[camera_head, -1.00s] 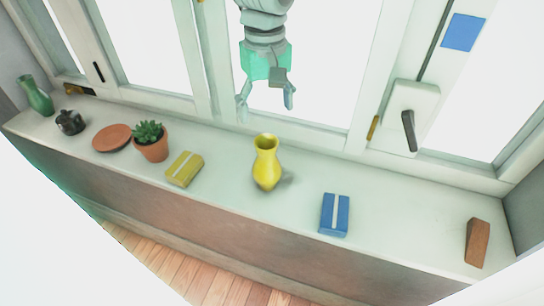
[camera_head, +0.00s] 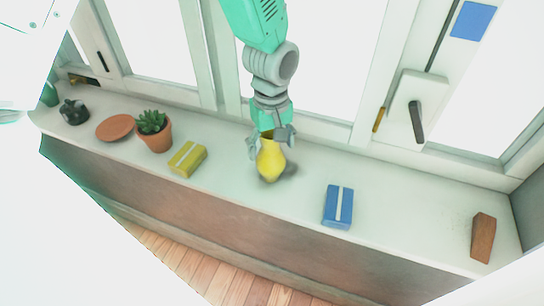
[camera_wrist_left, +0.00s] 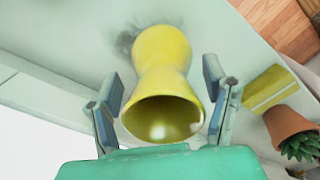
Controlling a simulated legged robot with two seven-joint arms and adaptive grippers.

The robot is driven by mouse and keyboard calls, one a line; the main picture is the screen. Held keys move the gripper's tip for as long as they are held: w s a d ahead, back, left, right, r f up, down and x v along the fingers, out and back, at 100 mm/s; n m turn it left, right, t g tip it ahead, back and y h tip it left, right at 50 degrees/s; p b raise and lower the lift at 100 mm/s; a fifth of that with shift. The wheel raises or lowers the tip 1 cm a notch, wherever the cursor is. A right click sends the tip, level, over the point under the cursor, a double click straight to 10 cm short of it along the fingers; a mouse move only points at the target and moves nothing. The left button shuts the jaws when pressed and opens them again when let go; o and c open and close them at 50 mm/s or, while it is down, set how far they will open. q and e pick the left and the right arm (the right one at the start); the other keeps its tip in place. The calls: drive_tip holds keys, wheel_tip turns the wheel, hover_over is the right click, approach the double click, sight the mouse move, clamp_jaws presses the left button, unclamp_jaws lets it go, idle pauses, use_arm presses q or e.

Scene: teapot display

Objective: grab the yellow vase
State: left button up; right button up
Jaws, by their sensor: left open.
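The yellow vase (camera_head: 270,162) stands upright on the pale window ledge (camera_head: 300,172), in the middle of the head view. My left gripper (camera_head: 271,146) is above it, with its open fingers around the top of the vase. In the left wrist view the vase (camera_wrist_left: 161,72) has its wide mouth toward the camera, between the two fingers of the left gripper (camera_wrist_left: 163,105). Small gaps show between the fingers and the vase there. The vase's top is partly hidden by the gripper in the head view. My right gripper is not in view.
On the ledge, a yellow box (camera_head: 187,159), a potted succulent (camera_head: 154,131), a terracotta saucer (camera_head: 115,127) and a dark teapot (camera_head: 74,111) stand to the left. A blue box (camera_head: 338,207) and a brown block (camera_head: 482,238) are to the right. Windows rise behind.

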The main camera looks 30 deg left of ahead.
use_arm(q)
drive_tip(key=c, duration=1.5)
